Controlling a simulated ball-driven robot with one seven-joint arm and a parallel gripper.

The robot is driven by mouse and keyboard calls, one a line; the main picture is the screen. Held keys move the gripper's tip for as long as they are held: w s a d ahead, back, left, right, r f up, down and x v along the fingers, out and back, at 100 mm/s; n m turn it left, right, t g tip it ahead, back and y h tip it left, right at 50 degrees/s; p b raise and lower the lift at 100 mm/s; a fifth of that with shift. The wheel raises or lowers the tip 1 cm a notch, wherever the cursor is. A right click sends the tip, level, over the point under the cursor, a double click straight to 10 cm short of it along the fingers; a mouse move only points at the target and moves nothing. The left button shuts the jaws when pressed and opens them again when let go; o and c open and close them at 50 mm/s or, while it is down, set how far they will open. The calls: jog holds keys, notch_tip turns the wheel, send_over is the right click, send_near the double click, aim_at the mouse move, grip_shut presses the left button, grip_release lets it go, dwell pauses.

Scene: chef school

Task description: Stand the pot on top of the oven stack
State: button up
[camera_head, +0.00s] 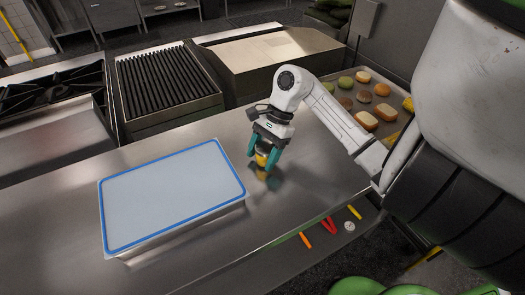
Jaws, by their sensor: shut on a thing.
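My gripper (264,153), with teal fingers, points down over the steel counter to the right of the white tray. It is shut on a small yellow-orange thing (262,159), mostly hidden by the fingers. I cannot tell whether this thing is the pot, or whether it touches the counter. No other pot is plain in view. I cannot make out an oven stack for certain.
A white tray or board with a blue rim (108,225) lies on the counter (285,205). A ribbed grill (165,80) and burners (45,95) stand behind. Buns and patties lie on a tray (395,85) at back right. Coloured items lie on a lower shelf (328,226).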

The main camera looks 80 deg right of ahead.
jog(key=shift+f, duration=0.3)
jog(key=shift+f+b, duration=0.15)
jog(key=shift+b, duration=0.2)
jog(key=o, duration=1.2)
jog(key=shift+c, duration=0.2)
jog(key=shift+r+p, duration=0.2)
jog(key=shift+p, duration=0.1)
